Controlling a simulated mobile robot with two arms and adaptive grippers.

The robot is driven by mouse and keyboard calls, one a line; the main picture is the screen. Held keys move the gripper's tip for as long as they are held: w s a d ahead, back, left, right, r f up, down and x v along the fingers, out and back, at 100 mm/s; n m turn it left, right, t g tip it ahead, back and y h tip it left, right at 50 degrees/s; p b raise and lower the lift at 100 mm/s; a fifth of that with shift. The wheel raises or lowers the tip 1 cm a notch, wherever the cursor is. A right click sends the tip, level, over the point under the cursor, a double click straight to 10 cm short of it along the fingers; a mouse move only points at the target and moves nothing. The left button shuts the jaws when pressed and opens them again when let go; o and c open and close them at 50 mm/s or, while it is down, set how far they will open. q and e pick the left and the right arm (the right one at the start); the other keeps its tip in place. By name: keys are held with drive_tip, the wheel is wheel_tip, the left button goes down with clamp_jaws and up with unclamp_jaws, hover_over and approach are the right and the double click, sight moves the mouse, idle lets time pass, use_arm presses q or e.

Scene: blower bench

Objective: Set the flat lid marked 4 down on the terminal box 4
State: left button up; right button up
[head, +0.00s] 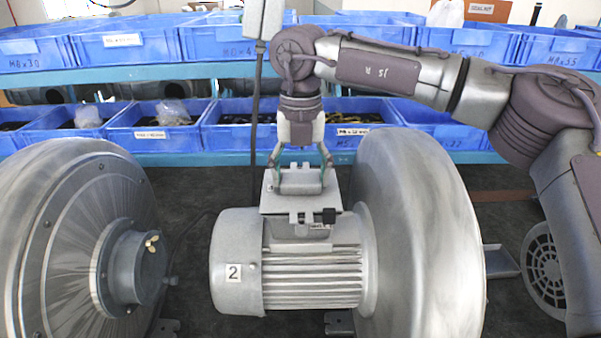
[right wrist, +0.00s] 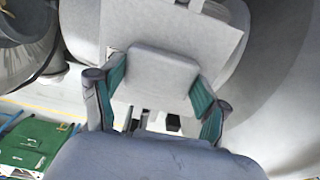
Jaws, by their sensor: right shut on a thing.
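My right gripper (head: 300,178) is shut on the raised block of a flat grey lid (head: 290,206). In the right wrist view the gripper (right wrist: 157,95) has its two green-padded fingers on either side of that block, with the lid's plate (right wrist: 118,25) around it. The lid is over the terminal box (head: 318,229) on top of the grey motor marked 2 (head: 290,262). Small marks on the lid and box are too small to read. My left gripper is not in view.
A large round blower housing (head: 420,230) adjoins the motor on the right. Another blower (head: 75,240) stands at the left. Blue bins (head: 165,133) fill the shelves behind. A dark upright pole or cable (head: 254,120) stands just left of my right gripper.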

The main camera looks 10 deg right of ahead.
sight(300, 178)
drive_tip(key=shift+f, duration=0.2)
drive_tip(key=o, duration=1.3)
drive_tip(key=shift+c, duration=0.2)
drive_tip(key=shift+r, duration=0.15)
wheel_tip(300, 178, up, 12)
